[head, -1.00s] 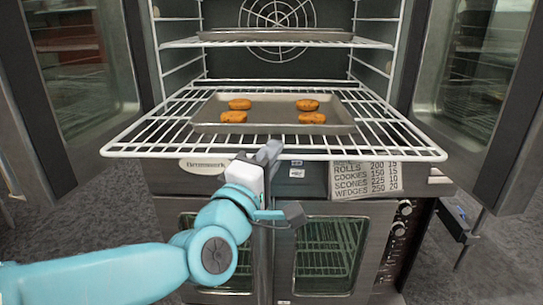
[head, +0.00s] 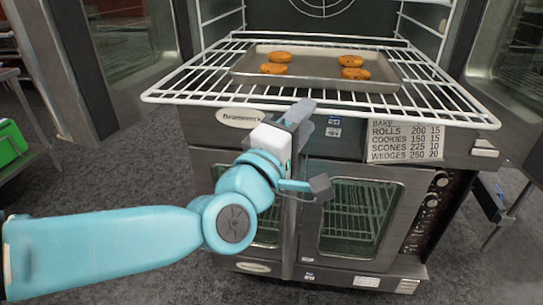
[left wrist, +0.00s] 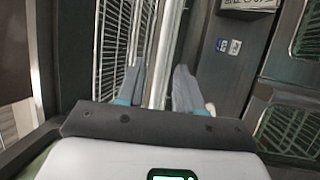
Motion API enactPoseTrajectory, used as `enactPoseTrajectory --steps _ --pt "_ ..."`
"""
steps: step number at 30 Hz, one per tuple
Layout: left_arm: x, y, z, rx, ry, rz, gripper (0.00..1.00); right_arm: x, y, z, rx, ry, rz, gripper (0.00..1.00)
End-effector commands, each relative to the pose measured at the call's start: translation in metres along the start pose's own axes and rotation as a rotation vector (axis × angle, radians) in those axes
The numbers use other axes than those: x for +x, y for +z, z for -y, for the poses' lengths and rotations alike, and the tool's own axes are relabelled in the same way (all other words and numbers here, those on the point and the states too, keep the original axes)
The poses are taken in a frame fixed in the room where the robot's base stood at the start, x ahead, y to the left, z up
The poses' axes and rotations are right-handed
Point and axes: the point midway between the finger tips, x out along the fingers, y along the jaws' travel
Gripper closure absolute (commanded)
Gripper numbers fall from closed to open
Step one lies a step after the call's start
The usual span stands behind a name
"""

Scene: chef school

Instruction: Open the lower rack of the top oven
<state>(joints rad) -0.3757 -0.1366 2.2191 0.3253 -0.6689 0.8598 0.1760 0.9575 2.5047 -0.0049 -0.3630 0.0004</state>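The lower wire rack (head: 190,90) of the top oven sticks out of the open oven. A metal tray (head: 330,80) with several brown baked pieces (head: 277,69) rests on it. My left gripper (head: 300,115) is at the rack's front edge, near its middle, its fingers partly hidden by each other in the head view. In the left wrist view, the left gripper's fingers (left wrist: 160,85) stand apart with a pale bar (left wrist: 165,40) between them, apparently the rack's front rail. Gaps show beside the bar. My right gripper is not in view.
The top oven's doors stand open at left (head: 130,40) and right (head: 505,60). Below are the lower oven's closed glass doors (head: 355,215) and a control panel (head: 428,215). A label (head: 405,138) hangs under the rack. Floor is clear in front; a cart with a green bin (head: 10,143) is far left.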

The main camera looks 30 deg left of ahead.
Motion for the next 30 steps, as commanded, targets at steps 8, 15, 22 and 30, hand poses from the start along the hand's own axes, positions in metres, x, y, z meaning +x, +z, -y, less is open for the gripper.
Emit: enactPoseTrajectory --steps 8,15,22,30 --pt "-0.077 0.000 -0.002 -0.002 0.005 0.002 0.64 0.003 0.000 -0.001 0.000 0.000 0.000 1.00" --pt "-0.119 0.001 0.000 -0.002 0.006 0.001 0.64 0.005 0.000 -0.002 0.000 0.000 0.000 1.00" --pt "-0.129 0.000 0.000 0.000 0.001 0.000 0.64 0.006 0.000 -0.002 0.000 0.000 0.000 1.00" --pt "-0.129 0.000 0.000 0.000 0.000 0.000 0.64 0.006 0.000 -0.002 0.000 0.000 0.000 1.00"
